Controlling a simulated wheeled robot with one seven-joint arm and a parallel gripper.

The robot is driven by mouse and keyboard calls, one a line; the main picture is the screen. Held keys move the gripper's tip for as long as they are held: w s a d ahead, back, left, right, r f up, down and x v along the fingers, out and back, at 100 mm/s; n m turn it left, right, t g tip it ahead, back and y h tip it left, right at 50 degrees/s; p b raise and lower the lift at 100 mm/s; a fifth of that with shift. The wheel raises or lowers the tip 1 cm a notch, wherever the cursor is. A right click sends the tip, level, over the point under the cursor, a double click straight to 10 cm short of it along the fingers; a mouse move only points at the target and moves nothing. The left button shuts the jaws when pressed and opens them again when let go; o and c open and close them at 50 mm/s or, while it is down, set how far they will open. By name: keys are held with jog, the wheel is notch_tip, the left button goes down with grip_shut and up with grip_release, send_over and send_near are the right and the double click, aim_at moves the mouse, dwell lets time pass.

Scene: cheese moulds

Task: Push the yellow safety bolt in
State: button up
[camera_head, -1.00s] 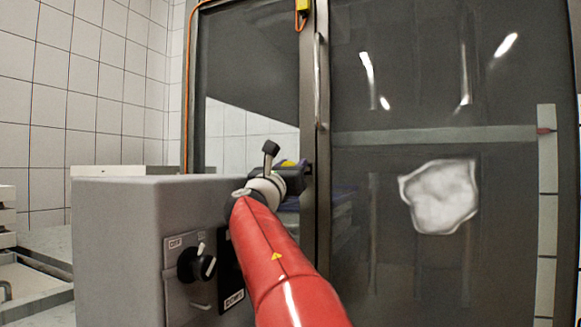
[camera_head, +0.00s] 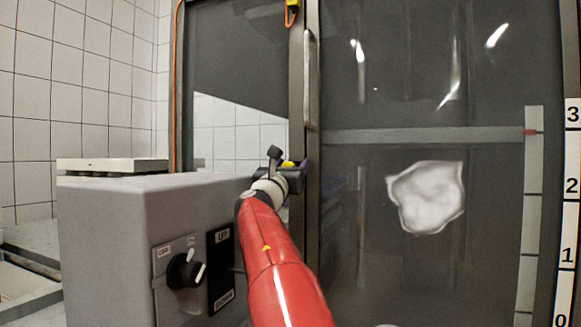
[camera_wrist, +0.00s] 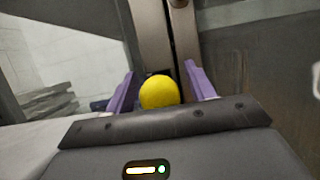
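The yellow safety bolt shows as a round yellow knob (camera_wrist: 158,92) in the wrist view, in front of the door frame's metal post. The rest of the bolt is hidden behind the knob. In the head view my gripper (camera_head: 303,168) is at the dark door post (camera_head: 298,90), and a small bit of yellow (camera_head: 288,164) shows by it. Whether anything touches the knob I cannot tell.
A grey control box (camera_head: 105,235) with a black rotary switch (camera_head: 186,270) stands left of my arm. A glazed door (camera_head: 420,70) with a vertical handle (camera_head: 311,80) fills the right. A numbered scale (camera_head: 571,190) stands at the right edge. A yellow piece (camera_head: 292,12) hangs at the top.

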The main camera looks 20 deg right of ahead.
jog(key=b+v, duration=0.3)
jog(key=v, duration=0.4)
jog(key=shift+s+a+f, duration=0.15)
jog(key=shift+s+a, duration=0.1)
jog(key=shift+s, duration=0.05)
jog(key=s+d+f+m+g+y+p, duration=0.15)
jog(key=s+d+f+m+g, duration=0.25)
jog(key=s+d+f+m, duration=0.4)
jog(key=s+d+f+m+g+y, duration=0.35)
jog(key=s+f+m, duration=0.3)
jog(key=f, duration=0.25)
jog(key=s+a+f+m+g+y, duration=0.1)
jog(key=s+a+f+m+y, duration=0.1)
jog(key=s+a+f+m, duration=0.2)
jog(key=s+a+f+m+g+y+p, duration=0.1)
jog(key=s+a+f+m+g+y, duration=0.1)
jog(key=s+f, duration=0.8)
jog(key=s+a+f+m+g+y+p, duration=0.1)
jog(key=s+a+f+m+y, duration=0.3)
jog(key=s, duration=0.6)
notch_tip(320, 180, down, 4)
jog(key=a+m+g, duration=0.1)
jog(key=a+m, duration=0.1)
jog(key=m, duration=0.2)
